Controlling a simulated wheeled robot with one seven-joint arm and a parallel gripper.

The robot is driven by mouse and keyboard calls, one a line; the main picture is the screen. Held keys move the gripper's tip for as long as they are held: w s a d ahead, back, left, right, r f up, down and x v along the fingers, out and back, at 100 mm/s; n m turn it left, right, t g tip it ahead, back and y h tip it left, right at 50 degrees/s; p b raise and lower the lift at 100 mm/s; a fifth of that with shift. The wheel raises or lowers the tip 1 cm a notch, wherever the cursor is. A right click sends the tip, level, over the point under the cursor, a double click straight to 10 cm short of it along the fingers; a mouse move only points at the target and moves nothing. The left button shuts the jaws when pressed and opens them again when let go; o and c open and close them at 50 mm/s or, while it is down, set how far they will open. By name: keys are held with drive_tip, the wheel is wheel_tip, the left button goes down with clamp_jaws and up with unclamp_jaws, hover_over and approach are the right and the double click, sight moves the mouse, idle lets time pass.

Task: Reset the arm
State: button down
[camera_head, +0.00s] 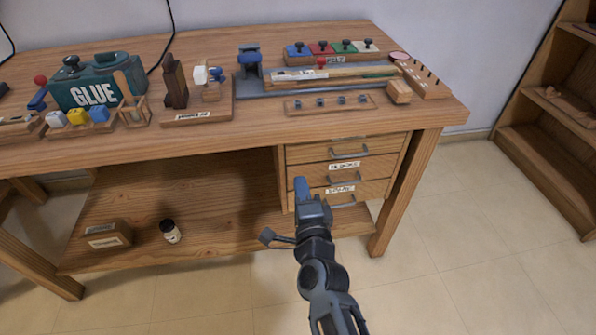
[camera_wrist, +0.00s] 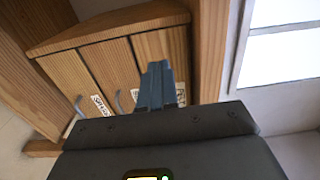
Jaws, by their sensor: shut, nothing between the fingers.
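My gripper (camera_head: 302,188) is in front of the desk's drawer unit in the head view, held in the air at the height of the lower drawers. Its blue-grey fingers are together with nothing between them. In the wrist view my gripper (camera_wrist: 162,68) shows its shut fingers against the wooden drawer fronts (camera_wrist: 110,75). From these views I cannot tell whether the fingertips touch the drawers. My arm reaches up from the bottom of the head view.
The wooden desk (camera_head: 215,150) carries a green GLUE box (camera_head: 95,85), a tool rack and several small blocks. The drawers (camera_head: 345,150) look shut. A small bottle (camera_head: 170,232) and a wooden box (camera_head: 108,235) sit on the low shelf. Floor at right is clear before a bookshelf (camera_head: 550,115).

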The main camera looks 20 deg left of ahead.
drive_tip(key=shift+v, duration=2.1)
drive_tip(key=shift+d, duration=0.1)
drive_tip(key=s+d+n+h+p, duration=0.2)
drive_tip(key=s+d+h, duration=0.1)
drive_tip(key=s+d, duration=0.8)
drive_tip(key=s+d+n+h+p, duration=0.25)
drive_tip(key=s+d, duration=0.55)
drive_tip(key=d, duration=0.6)
drive_tip(key=s+d+r+n+h+p, duration=0.2)
drive_tip(key=s+d+r, duration=0.4)
drive_tip(key=s+r, duration=0.3)
drive_tip(key=s+d+r+n+h+p, duration=0.1)
drive_tip(key=s+d+r+n, duration=0.3)
drive_tip(key=s+r, duration=0.6)
drive_tip(key=shift+s+d+r+n+h+p, duration=0.35)
drive_tip(key=shift+d+h, duration=0.4)
drive_tip(key=shift+d, duration=0.35)
